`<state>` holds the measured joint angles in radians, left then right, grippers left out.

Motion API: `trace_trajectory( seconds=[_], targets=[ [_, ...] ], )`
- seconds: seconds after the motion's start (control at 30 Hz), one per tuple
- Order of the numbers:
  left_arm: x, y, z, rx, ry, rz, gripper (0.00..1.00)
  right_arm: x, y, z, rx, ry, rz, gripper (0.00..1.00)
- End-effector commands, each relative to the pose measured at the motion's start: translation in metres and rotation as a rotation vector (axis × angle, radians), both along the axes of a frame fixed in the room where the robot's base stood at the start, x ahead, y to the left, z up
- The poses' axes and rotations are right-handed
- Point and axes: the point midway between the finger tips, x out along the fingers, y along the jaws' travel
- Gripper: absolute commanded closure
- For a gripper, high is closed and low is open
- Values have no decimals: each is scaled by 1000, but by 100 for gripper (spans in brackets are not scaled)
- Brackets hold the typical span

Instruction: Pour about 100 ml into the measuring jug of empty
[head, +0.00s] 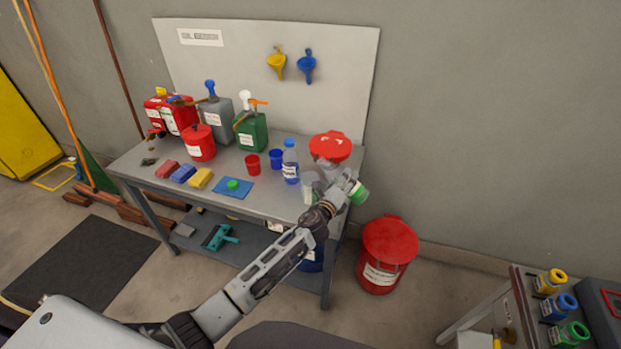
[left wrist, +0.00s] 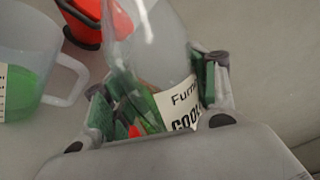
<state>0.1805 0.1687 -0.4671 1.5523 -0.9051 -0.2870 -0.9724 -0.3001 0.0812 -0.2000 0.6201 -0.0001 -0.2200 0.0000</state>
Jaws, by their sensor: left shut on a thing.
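My left gripper (head: 350,186) is shut on a clear bottle (left wrist: 150,50) above the bench's right end. The bottle's white label is partly covered by the fingers; "Furni" and "COOL" can be read. Green liquid shows in the bottle, and a green and white part of it (head: 360,192) shows beyond the gripper in the head view. The translucent measuring jug (left wrist: 35,50), with a handle, stands beside the bottle in the left wrist view. Green liquid lies in its lower part. In the head view the jug (head: 309,189) is partly hidden by my arm. My right gripper is not in view.
A red-lidded container (head: 329,146) stands behind the gripper. A blue bottle (head: 290,162), a red cup (head: 252,165) and a blue cup (head: 276,158) are left of the jug. A red bin (head: 387,255) stands on the floor to the right.

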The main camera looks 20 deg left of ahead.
Motion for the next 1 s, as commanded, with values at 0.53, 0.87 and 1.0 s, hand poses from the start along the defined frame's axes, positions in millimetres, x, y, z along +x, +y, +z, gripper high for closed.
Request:
trace_trajectory(
  seconds=[0.53,0.87,1.0],
  targets=[
    [3,10,17,182,-45,0,76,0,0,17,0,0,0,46],
    [5,17,27,329,-79,-1,76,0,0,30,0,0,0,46],
    [5,18,23,418,-99,-1,76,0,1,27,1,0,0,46]
  ],
)
